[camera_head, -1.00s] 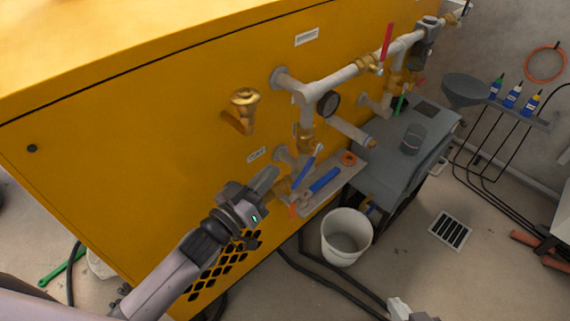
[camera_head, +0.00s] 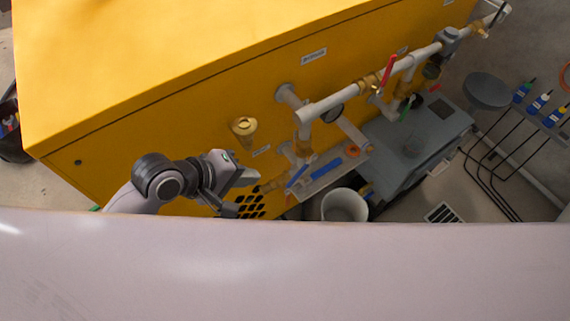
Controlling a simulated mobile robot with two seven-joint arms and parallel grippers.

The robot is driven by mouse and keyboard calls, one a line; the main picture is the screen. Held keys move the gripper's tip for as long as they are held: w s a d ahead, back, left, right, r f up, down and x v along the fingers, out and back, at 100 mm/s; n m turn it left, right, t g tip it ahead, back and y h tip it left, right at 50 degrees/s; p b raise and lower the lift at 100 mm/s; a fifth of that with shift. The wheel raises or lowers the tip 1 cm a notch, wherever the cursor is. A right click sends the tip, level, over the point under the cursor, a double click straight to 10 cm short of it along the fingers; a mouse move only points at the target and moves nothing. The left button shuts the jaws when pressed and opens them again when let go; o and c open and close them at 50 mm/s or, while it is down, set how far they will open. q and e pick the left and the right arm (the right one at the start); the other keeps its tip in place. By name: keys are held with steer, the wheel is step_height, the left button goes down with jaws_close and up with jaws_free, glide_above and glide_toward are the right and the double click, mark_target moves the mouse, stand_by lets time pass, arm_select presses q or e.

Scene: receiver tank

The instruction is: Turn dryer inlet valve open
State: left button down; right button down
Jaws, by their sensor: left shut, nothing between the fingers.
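Valves sit on the pipes at the yellow cabinet's front; I cannot read which label names the dryer inlet. One valve has a red lever (camera_head: 389,70) standing up from the upper grey pipe. A lower brass valve has a blue lever (camera_head: 298,175), slanting beside the small shelf. My left gripper (camera_head: 248,178) is shut and empty in front of the cabinet, left of the blue lever and apart from it. My right gripper is not in view.
The yellow cabinet (camera_head: 180,110) fills the left and middle. A brass fitting (camera_head: 243,127) juts out above my left gripper. A small shelf (camera_head: 340,176), a white bucket (camera_head: 344,206) and a grey unit (camera_head: 410,150) stand right. My own pale body hides the bottom.

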mark_target(294, 178)
arm_select(q)
steer(key=b+x, duration=0.2)
steer(key=x, duration=1.1)
steer(key=shift+d+f, duration=0.25)
steer(key=shift+f, duration=0.1)
